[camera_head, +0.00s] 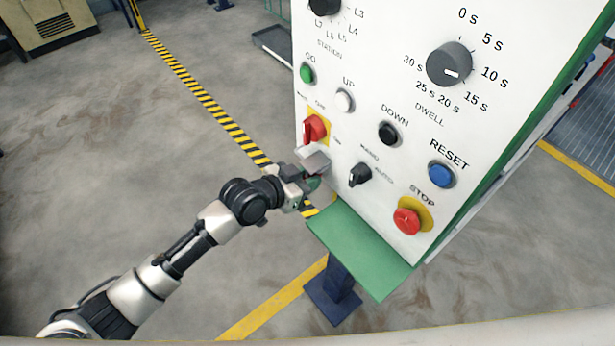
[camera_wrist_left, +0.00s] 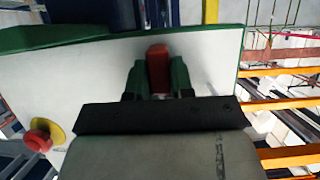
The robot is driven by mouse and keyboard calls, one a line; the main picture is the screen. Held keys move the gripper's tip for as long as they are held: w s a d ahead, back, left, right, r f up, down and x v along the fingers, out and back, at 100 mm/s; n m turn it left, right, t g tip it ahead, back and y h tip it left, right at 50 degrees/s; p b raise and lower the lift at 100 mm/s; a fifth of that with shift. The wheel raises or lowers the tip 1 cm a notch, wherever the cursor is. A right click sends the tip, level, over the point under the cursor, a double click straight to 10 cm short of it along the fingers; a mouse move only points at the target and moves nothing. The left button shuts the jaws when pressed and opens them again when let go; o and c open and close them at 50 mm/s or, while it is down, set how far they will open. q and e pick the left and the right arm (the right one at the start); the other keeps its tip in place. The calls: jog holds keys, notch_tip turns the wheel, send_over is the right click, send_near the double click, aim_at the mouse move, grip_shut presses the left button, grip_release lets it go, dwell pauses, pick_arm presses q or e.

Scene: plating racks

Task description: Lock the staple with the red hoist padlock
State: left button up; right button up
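My left gripper (camera_head: 316,182) is close in front of the lower left of the white control panel, just above the green shelf. In the left wrist view its two green fingers (camera_wrist_left: 158,82) press on the sides of a small red block, which looks like the red padlock (camera_wrist_left: 158,66). The padlock's shackle cannot be made out, and the head view does not show the padlock because the gripper covers it. A red rotary switch (camera_head: 314,128) on a yellow plate sits just above the gripper. I cannot make out the staple. My right gripper is not in view.
The control panel (camera_head: 375,75) carries several buttons and knobs, including a red STOP button (camera_head: 407,221) and a black selector (camera_head: 359,175) right of the gripper. The green shelf (camera_head: 360,250) juts out below. Open floor lies to the left.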

pick_arm(q)
jog(key=o, duration=0.5)
jog(key=v, duration=1.1)
jog(key=w+a+f+n+t+y, duration=0.15)
jog(key=a+f, duration=0.25)
jog(key=f, duration=0.4)
jog(key=w+a+f+n+y, duration=0.2)
jog(key=a+f+n+y, duration=0.15)
jog(key=f, duration=0.45)
jog(key=s+a+f+n+g+y, duration=0.15)
jog(key=s+a+f, duration=0.25)
jog(key=f, duration=0.4)
jog(key=s+a+f+y, duration=0.2)
jog(key=s+a+f, duration=0.1)
jog(key=f, duration=0.5)
jog(key=s+a+f+g, duration=0.1)
jog(key=s+f, duration=0.4)
jog(key=s, duration=0.6)
jog(key=s+a+f+n+g+y+p, duration=0.1)
jog(key=s+f+g, duration=0.2)
jog(key=s, duration=0.8)
jog(key=s+a+f+n+g+y, duration=0.1)
jog(key=s+f+g, duration=0.1)
jog(key=s+f, duration=0.6)
jog(key=shift+s+f+g, duration=0.1)
jog(key=shift+s+g, duration=0.3)
jog(key=shift+s, duration=1.3)
